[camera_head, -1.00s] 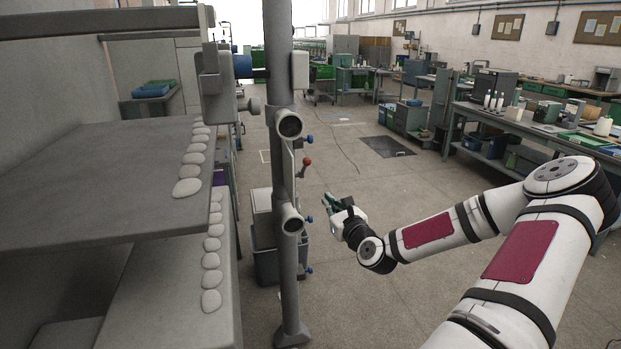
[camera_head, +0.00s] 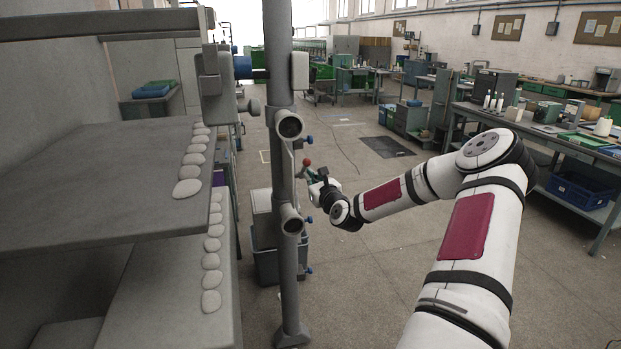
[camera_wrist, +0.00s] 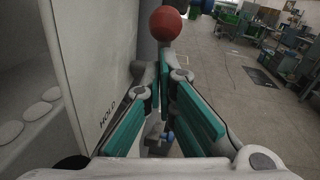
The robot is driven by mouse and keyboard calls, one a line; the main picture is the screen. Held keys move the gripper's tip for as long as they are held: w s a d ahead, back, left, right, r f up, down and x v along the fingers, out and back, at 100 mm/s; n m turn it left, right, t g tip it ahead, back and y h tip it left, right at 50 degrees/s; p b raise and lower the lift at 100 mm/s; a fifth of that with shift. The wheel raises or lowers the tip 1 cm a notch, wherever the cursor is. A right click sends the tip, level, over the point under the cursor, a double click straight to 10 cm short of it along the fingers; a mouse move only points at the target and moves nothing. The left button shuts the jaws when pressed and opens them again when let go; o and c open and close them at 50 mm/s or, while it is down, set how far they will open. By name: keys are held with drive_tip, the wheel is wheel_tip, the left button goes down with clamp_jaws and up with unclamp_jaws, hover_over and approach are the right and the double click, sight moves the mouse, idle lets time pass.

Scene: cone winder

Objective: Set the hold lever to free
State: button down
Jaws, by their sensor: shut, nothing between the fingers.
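The hold lever (camera_head: 307,162) shows as a small red ball knob on the grey post in the head view. In the wrist view its red ball (camera_wrist: 166,23) stands just beyond my fingertips, on a dark stem. A pale plate (camera_wrist: 98,60) marked "HOLD" is at the left there. My gripper (camera_head: 314,175) is right beside the post, just below and right of the red ball. In the wrist view my gripper (camera_wrist: 165,75) has its teal fingers together at the tips with nothing between them. Whether the fingertips touch the lever's stem I cannot tell.
The grey post (camera_head: 283,170) carries round dark-ended tubes and blue knobs. A grey machine shelf (camera_head: 110,180) with pale rounded pieces is at the left. A grey bin (camera_head: 266,265) stands behind the post. The floor (camera_head: 370,290) right of the post is open. A workbench (camera_head: 540,125) is at the far right.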

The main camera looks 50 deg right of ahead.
idle(0.4)
drive_tip(key=shift+w+r+g+y+p, duration=0.15)
drive_tip(key=shift+r+g+y+p, duration=0.2)
drive_tip(key=shift+p, duration=0.3)
